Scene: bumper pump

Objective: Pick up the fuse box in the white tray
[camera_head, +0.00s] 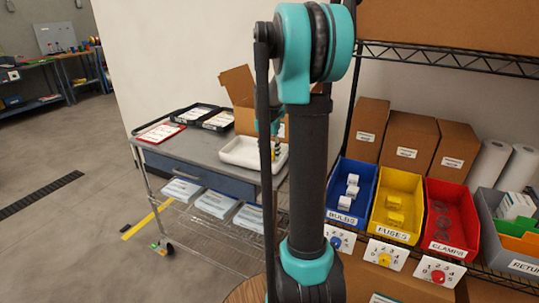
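The white tray (238,153) sits on the grey cart top, right of the cart's middle, partly hidden by my arm. My gripper (276,148) shows only in part behind my arm, over the right part of the tray. A small dark shape with a bit of yellow shows there. I cannot tell whether it is a fuse box or part of the gripper. The fingertips are too small and hidden to tell open from shut. No fuse box is clearly visible in the tray.
An open cardboard box (238,85) stands behind the tray. Black trays (188,116) and a red-framed sheet (160,132) lie on the cart's left. At right, a wire rack holds blue (350,190), yellow (397,203) and red (451,216) bins. The floor at left is open.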

